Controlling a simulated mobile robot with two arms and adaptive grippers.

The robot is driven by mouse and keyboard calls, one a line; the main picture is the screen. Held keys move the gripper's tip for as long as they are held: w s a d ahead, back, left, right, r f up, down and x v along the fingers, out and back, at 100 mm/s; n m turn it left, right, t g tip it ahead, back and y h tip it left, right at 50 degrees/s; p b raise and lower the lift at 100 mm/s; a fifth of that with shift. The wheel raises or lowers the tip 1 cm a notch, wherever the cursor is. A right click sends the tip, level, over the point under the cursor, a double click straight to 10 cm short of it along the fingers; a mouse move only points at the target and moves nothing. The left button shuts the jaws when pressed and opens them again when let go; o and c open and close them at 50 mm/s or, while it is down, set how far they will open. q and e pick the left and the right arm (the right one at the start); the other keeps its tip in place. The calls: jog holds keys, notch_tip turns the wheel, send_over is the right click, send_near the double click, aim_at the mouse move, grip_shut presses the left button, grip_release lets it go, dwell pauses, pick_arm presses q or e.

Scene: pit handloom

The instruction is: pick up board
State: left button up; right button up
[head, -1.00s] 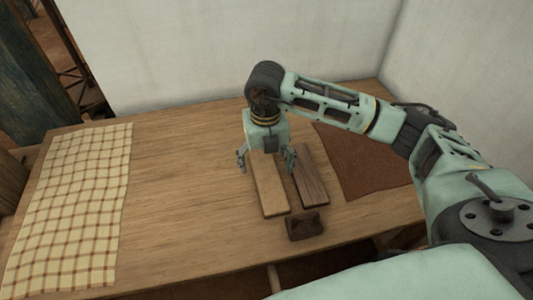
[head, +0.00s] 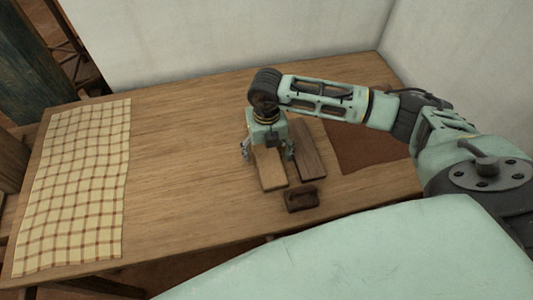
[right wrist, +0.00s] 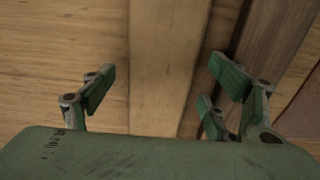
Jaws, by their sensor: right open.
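A light wooden board (head: 270,172) lies flat on the table, with a darker brown board (head: 309,155) just to its right. My right gripper (head: 268,154) is over the far part of the light board, open, with a finger on each side of it. In the right wrist view the light board (right wrist: 166,60) runs between the open fingers, and the dark board (right wrist: 268,40) lies beyond the right fingers. I cannot tell whether the fingers touch the light board. The gripper hides the light board's far end. My left gripper is not in view.
A small dark wooden block (head: 301,198) lies just in front of the boards. A brown cloth (head: 362,146) is at the right and a checked cloth (head: 75,185) at the left of the table (head: 185,165). The table's middle left is clear. White walls stand behind.

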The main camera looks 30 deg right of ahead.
jog(key=c, duration=1.4)
jog(key=shift+r, duration=0.1)
